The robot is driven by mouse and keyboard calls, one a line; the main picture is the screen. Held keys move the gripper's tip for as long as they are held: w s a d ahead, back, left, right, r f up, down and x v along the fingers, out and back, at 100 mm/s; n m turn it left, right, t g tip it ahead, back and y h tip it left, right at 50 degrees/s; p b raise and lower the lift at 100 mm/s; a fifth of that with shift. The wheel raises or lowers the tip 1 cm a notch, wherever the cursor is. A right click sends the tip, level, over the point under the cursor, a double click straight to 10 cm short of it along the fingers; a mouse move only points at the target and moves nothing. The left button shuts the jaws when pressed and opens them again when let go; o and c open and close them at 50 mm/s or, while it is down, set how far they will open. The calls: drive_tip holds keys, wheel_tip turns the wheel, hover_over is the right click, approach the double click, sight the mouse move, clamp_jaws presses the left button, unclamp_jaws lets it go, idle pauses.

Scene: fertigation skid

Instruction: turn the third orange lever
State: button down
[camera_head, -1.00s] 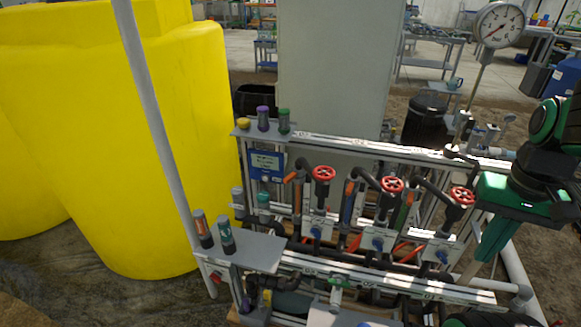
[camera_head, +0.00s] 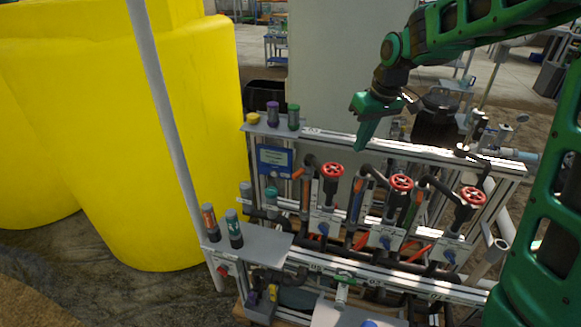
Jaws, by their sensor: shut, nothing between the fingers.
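My gripper (camera_head: 362,146) is shut and empty, pointing down above the back rail of the skid, between the first and second red handwheels. Orange parts that look like levers show on the pipework: a tilted one (camera_head: 298,173) left of the first red handwheel, and another (camera_head: 358,184) at the middle column. A small orange part (camera_head: 419,197) shows left of the third handwheel, partly hidden by dark pipes. I cannot tell surely which is the third lever. My gripper appears apart from all of them.
Red handwheels (camera_head: 401,182) and blue knobs (camera_head: 386,242) stand close together on the skid. Bottles stand on the front left shelf (camera_head: 252,247) and the back left corner. A yellow tank (camera_head: 170,190) and a slanted grey pole (camera_head: 165,110) are on the left.

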sight(304, 171)
drive_tip(key=w+a+f+n+y, duration=0.1)
drive_tip(key=w+a+f+n, duration=0.15)
drive_tip(key=w+a, duration=0.45)
drive_tip(key=w+a+f+n, duration=0.2)
drive_tip(key=a+n, duration=0.1)
drive_tip(key=a, duration=0.8)
drive_tip(key=x, duration=1)
drive_tip(key=shift+s+d+r+m, duration=0.15)
drive_tip(key=shift+s+d, duration=0.5)
drive_tip(key=shift+d, duration=0.05)
drive_tip(key=shift+s+d+r+m, duration=0.1)
drive_tip(key=shift+s+d+r, duration=0.1)
drive_tip(key=shift+s+d, duration=0.5)
drive_tip(key=shift+a, duration=0.15)
